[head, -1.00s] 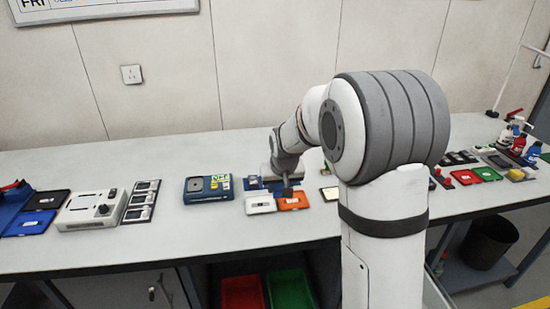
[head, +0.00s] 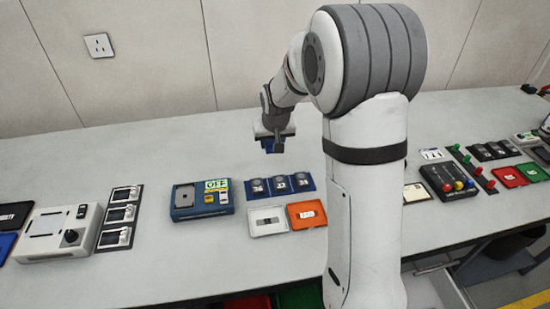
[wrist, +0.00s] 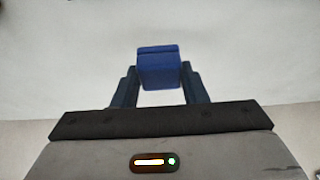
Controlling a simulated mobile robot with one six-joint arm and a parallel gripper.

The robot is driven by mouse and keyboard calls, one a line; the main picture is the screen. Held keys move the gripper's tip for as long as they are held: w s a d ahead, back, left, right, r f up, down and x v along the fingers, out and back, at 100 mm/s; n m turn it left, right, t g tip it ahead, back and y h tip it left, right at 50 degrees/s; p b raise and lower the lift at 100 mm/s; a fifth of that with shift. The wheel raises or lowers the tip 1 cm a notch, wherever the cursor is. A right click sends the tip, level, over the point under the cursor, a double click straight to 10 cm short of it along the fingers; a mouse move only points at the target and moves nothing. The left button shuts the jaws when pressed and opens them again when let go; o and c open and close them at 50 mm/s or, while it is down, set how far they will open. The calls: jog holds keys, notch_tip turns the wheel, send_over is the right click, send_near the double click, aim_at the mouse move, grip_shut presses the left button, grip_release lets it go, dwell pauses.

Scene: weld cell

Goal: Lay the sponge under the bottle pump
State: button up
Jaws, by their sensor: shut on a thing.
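My gripper (head: 272,143) is shut on a blue block (wrist: 158,70), held clear above the back part of the bench. In the wrist view the block sits between the two dark fingers, with only pale bench around it. The block also shows under the gripper in the head view (head: 268,147), partly hidden by the fingers. I cannot make out a sponge or a bottle pump as such in the current views. A blue and reddish object is cut off at the far right edge of the head view.
A blue rack (head: 279,188) with three dark round pieces lies nearest my gripper, behind a white tray (head: 267,221) and an orange tray (head: 306,215). A blue device (head: 201,199) stands left. A button box (head: 448,182) and red tray (head: 507,176) lie right.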

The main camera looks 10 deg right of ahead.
notch_tip(320, 180, down, 4)
jog(key=shift+f+p, duration=0.3)
jog(key=shift+f, duration=1.6)
jog(key=shift+s, duration=0.1)
jog(key=shift+f, duration=0.15)
jog(key=o, duration=1)
jog(key=shift+o, duration=0.2)
